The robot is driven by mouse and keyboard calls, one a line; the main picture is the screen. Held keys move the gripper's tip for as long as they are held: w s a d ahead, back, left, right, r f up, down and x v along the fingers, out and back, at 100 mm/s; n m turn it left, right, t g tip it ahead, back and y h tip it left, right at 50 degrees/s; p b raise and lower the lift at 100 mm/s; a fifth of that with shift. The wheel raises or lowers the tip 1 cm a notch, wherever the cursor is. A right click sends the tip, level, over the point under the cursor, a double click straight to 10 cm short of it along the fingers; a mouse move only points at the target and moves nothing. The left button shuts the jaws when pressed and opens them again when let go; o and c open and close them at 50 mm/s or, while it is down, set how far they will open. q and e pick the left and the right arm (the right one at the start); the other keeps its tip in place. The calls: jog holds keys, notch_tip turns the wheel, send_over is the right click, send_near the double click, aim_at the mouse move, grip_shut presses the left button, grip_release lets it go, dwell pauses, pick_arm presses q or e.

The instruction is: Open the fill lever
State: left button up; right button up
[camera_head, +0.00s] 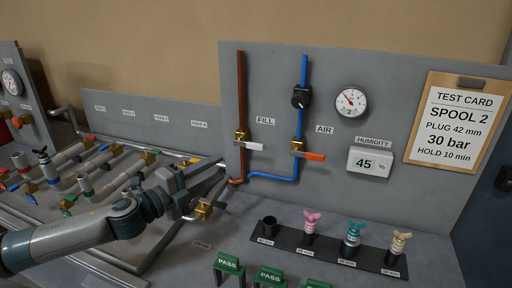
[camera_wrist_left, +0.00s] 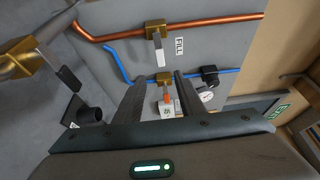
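The fill lever (camera_head: 254,147) is a pale grey handle on a brass valve (camera_head: 242,136) in the copper pipe, left of the FILL label. It points right, across the upright pipe. In the left wrist view the fill lever (camera_wrist_left: 159,52) lies beyond the fingertips. My left gripper (camera_head: 221,174) is in front of the panel, below and left of the lever. Its fingers are apart in the left wrist view (camera_wrist_left: 160,84), with nothing held between them. The lever is clear of the fingers. My right gripper is not in view.
The orange air lever (camera_head: 314,156) sits on the blue pipe to the right. A brass valve (camera_head: 204,209) stands close below my left gripper. Coloured plugs stand in a black rack (camera_head: 330,250) on the bench. Green PASS stands (camera_head: 228,262) are at the front.

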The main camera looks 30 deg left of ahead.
pick_arm(q)
send_near(254, 148)
jog(key=shift+w+d+r+p, duration=0.1)
jog(key=shift+w+d+p, duration=0.15)
jog(key=shift+w+p, duration=0.85)
jog(key=shift+w+d+r+p, duration=0.1)
jog(key=shift+w+d+p, duration=0.2)
jog(key=shift+w, duration=1.5)
jog(key=shift+w+d+r+p, duration=0.15)
jog(key=shift+w+p, duration=0.6)
jog(key=shift+w, duration=0.7)
jog(key=shift+w+d+f+p, duration=0.1)
jog(key=shift+w+p, duration=0.05)
jog(key=shift+w, duration=0.3)
jog(key=shift+w+d+f+p, duration=0.1)
jog(key=shift+w+p, duration=0.05)
jog(key=shift+w, duration=0.35)
jog(key=shift+c, duration=0.6)
grip_shut()
